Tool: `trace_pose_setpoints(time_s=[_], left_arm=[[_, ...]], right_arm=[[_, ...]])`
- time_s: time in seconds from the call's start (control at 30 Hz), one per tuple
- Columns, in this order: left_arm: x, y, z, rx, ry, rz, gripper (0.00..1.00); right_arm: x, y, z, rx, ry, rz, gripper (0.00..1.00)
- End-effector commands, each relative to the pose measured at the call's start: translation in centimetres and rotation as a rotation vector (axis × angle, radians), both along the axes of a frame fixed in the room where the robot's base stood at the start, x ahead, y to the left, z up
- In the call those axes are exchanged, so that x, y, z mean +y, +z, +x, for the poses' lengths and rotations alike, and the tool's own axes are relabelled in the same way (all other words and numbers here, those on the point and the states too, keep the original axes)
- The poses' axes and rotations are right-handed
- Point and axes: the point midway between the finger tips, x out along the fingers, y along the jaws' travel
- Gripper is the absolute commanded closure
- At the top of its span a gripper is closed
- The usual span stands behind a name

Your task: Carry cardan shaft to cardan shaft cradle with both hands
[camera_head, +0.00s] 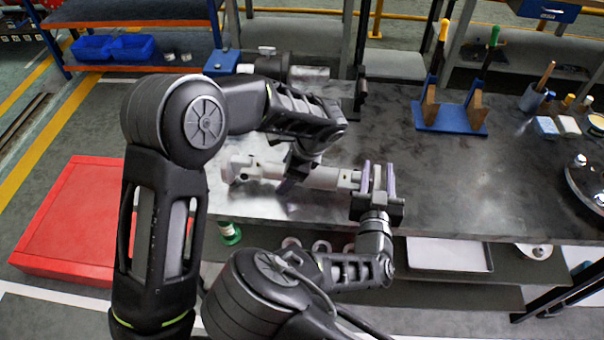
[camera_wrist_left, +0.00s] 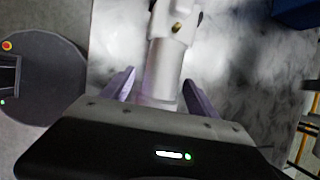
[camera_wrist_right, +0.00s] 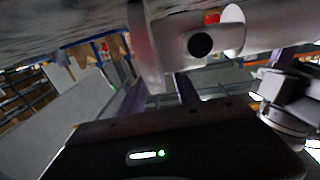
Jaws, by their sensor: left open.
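The cardan shaft (camera_head: 325,177) is a light grey rod with jointed ends, lying left to right near the front edge of the dark workbench. My left gripper (camera_head: 293,178) is over its middle, partly hidden by my arm. In the left wrist view the shaft (camera_wrist_left: 165,68) runs between the open fingers (camera_wrist_left: 155,88). My right gripper (camera_head: 378,180) is at the shaft's right end, fingers up. In the right wrist view a shaft flange (camera_wrist_right: 150,55) is just beyond the fingers (camera_wrist_right: 161,92); contact is unclear. A blue stand with two notched uprights (camera_head: 448,128), apparently the cradle, stands farther back right.
The workbench (camera_head: 400,150) is clear between the shaft and the stand. A dark cylindrical machine part (camera_head: 271,66) is at the back left. A red box (camera_head: 75,215) is on the floor at left.

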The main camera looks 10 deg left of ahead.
Motion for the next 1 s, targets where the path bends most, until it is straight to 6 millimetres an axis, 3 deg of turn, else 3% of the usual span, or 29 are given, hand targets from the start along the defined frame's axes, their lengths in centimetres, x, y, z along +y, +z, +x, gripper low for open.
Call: trace_pose_setpoints(time_s=[0.2,0.67,1.0], left_arm=[[0.02,0.0,-0.01,0.0,0.0,0.0,0.33],[0.0,0.01,-0.01,0.0,0.0,0.0,0.71],[-0.21,-0.04,-0.02,-0.001,-0.002,-0.004,0.98]], right_arm=[[0.0,0.0,-0.01,0.0,0.0,0.0,0.63],[0.01,0.0,-0.02,0.0,0.0,0.0,1.0],[0.07,0.01,-0.03,0.0,0.002,0.001,1.0]])
